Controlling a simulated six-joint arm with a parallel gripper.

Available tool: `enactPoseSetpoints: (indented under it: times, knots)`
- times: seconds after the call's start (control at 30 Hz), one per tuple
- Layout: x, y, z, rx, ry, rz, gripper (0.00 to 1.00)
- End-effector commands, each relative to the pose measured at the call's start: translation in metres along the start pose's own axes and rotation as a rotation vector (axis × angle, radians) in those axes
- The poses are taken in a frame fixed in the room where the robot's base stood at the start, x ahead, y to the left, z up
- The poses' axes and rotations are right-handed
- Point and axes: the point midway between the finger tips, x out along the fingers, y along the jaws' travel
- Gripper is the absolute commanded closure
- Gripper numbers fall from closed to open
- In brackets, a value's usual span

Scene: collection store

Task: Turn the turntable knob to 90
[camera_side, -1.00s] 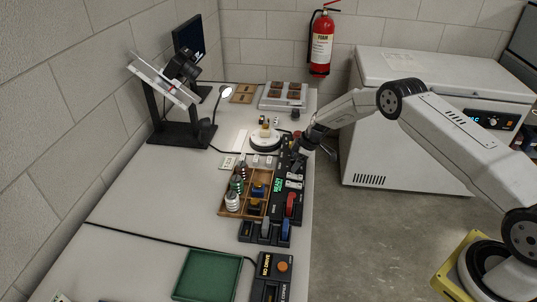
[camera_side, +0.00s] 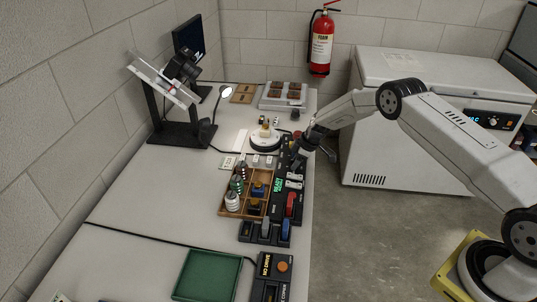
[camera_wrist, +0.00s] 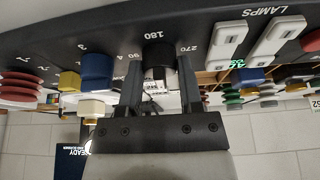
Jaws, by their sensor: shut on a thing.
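The turntable knob (camera_wrist: 157,52) is a dark round knob on the black control panel (camera_wrist: 60,40), with 90, 180 and 270 printed around it in the wrist view. My gripper (camera_wrist: 158,82) is shut on the knob, one finger on each side. The fingers hide part of it, and I cannot read its exact setting. In the side view my gripper (camera_side: 298,150) is at the panel's far end, where the arm hides the knob.
A wooden tray (camera_side: 222,211) with several small items lies left of the panel. Lamp switches (camera_wrist: 232,38) and coloured controls sit near the knob. A camera stand (camera_side: 180,134) stands by the wall. A green tray (camera_side: 207,276) lies at the front; the table's left part is clear.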

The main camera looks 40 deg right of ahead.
Motion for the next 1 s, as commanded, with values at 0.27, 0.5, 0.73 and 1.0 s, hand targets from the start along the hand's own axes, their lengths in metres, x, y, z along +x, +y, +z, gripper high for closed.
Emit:
enactPoseSetpoints:
  times: [0.27,0.5,0.73,1.0]
  knots:
    - [-0.0002,-0.0011,-0.0002,0.119,0.000,0.045,1.00]
    - [-0.0002,-0.0016,-0.0008,0.261,0.001,0.106,1.00]
    - [-0.0002,-0.0020,-0.0010,0.387,0.000,0.158,1.00]
    - [0.0000,-0.0022,-0.0013,0.510,0.001,0.210,1.00]
